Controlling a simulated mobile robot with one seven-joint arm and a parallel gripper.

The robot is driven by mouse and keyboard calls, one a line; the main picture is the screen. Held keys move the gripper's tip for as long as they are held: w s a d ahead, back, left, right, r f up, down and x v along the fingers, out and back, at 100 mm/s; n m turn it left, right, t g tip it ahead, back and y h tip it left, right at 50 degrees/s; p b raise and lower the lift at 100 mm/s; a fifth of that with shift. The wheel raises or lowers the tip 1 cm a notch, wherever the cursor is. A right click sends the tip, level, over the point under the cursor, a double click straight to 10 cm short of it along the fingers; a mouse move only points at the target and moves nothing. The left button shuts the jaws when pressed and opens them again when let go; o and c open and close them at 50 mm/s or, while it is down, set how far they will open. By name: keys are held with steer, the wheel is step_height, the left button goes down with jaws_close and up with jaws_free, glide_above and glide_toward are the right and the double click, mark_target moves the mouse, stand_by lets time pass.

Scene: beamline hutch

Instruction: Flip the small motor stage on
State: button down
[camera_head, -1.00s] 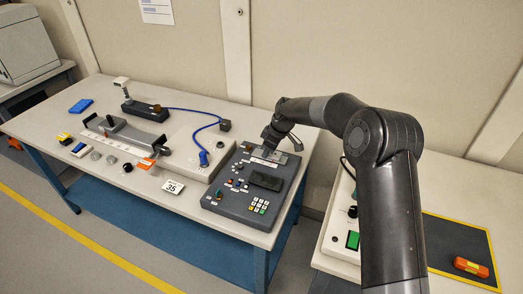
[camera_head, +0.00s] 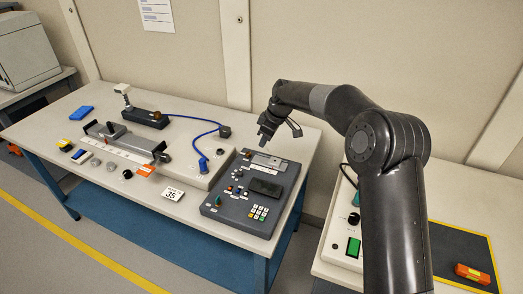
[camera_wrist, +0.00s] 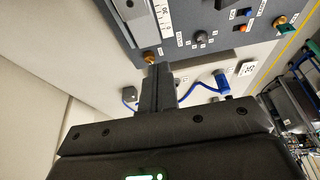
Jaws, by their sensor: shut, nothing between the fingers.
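A dark grey control panel (camera_head: 225,208) lies on the bench, with a keypad, a dark display, and several small knobs and coloured switches. A small brass-coloured fitting (camera_wrist: 150,58) sits at the panel's edge in the wrist view; whether it is a toggle, and which way it lies, I cannot tell. My gripper (camera_head: 264,141) is shut and empty above the panel's back edge. In the wrist view its fingertips (camera_wrist: 157,68) appear close to the brass fitting; contact is unclear. A small black stage (camera_head: 145,117) with a blue cable stands farther left.
A long grey slide stage (camera_head: 128,143) and a blue plug (camera_head: 203,165) lie left of the panel. A card marked 35 (camera_head: 172,193) is at the front. A second bench at right holds a white box with a green button (camera_head: 353,247) and an orange item (camera_head: 472,273).

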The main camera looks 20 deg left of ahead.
mark_target(263, 164)
steer(key=x, duration=0.9)
steer(key=shift+a, duration=0.15)
steer(key=d, duration=0.2)
steer(key=shift+w+d, duration=0.1)
steer(key=shift+d, duration=0.9)
